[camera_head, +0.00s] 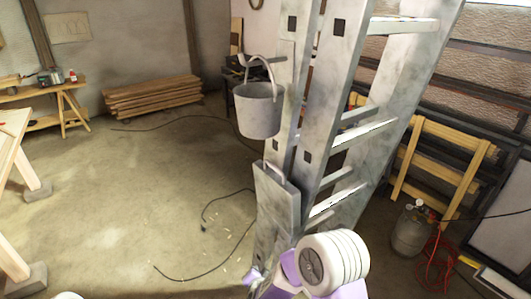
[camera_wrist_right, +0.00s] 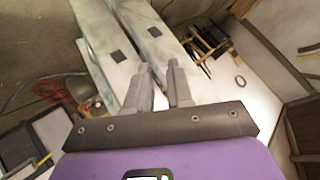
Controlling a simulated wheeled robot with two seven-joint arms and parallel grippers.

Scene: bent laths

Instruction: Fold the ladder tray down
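The pale grey metal stepladder (camera_head: 330,90) stands upright in the middle right of the head view. A narrow panel with a handle loop at its top, which looks like the ladder tray (camera_head: 277,198), stands nearly upright against the ladder's near side. I cannot tell how far the fingers are from the tray. My left gripper is not in view.
A grey bucket (camera_head: 259,108) hangs at the ladder's left side, above the tray. Cables (camera_head: 205,220) lie on the open floor to the left. A gas cylinder (camera_head: 412,232) with a red hose and a wooden frame (camera_head: 437,160) stand to the right.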

